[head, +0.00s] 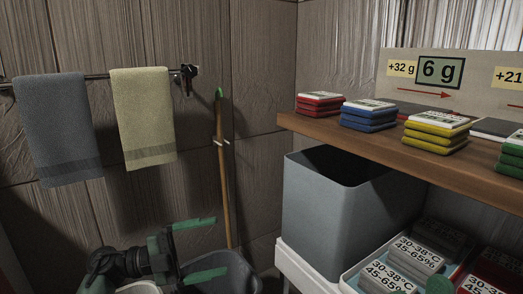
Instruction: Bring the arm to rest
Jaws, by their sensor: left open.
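My left gripper (219,246) is at the bottom left of the head view, with two green fingers spread apart. It is open and nothing shows between the fingers. Its arm comes in from the lower left edge. The gripper is in front of a dark grey bin (240,273), partly covering it from view; I cannot tell how far apart they are. My right gripper does not show.
A wooden shelf (470,172) on the right holds stacks of coloured packets (437,129) below a 6 g sign (440,71). Under it are a grey box (330,205) and a tray of labelled packs. A broom handle (224,185) and towels (144,115) are at the wall.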

